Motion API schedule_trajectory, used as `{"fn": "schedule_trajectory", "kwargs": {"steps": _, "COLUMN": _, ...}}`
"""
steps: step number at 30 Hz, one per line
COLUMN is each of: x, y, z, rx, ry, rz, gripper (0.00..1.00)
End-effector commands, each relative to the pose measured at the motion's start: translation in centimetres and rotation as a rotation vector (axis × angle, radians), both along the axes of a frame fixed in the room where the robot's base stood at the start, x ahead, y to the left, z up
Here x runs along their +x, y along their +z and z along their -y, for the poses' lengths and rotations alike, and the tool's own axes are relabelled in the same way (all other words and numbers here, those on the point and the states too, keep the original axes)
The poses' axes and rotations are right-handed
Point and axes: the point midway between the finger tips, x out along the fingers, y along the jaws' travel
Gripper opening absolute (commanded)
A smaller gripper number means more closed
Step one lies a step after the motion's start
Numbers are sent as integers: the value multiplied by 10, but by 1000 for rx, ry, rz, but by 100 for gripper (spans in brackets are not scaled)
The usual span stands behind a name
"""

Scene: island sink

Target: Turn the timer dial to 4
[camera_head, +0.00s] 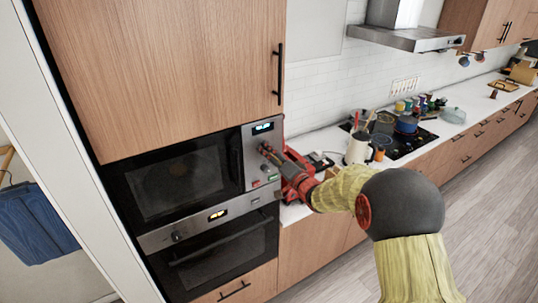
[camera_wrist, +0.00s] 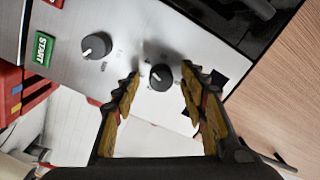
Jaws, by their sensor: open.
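The microwave's silver control panel (camera_head: 249,143) has a lit display. In the wrist view, the panel carries two dark dials. One dial (camera_wrist: 160,75) lies between the fingertips of my gripper (camera_wrist: 160,84). The other dial (camera_wrist: 96,45) is to its left, outside the fingers, nearer a green START button (camera_wrist: 42,48). Which dial is the timer cannot be read, as the markings are too small. My gripper (camera_head: 265,150) is open in front of the panel, with a finger on each side of the one dial; contact is not clear.
The microwave door (camera_head: 180,180) is shut, with an oven (camera_head: 225,255) below. A wooden cabinet (camera_head: 170,70) is above. A counter to the right holds a kettle (camera_head: 358,148), a blue pot (camera_head: 406,124) on the stove and several jars. The floor (camera_head: 490,210) at right is clear.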

Motion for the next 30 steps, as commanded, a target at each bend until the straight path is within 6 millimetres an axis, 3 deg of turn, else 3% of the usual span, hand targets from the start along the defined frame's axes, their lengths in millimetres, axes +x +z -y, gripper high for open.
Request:
{"fn": "schedule_trajectory", "kwargs": {"steps": 5, "x": -9, "y": 0, "z": 8, "rx": -1, "ry": -2, "rz": -1, "gripper": 43}}
{"fn": "schedule_trajectory", "kwargs": {"steps": 21, "x": -85, "y": -2, "z": 65, "rx": -1, "ry": -2, "rz": -1, "gripper": 43}}
{"fn": "schedule_trajectory", "kwargs": {"steps": 30, "x": -96, "y": -3, "z": 72, "rx": 0, "ry": 0, "rz": 0, "gripper": 43}}
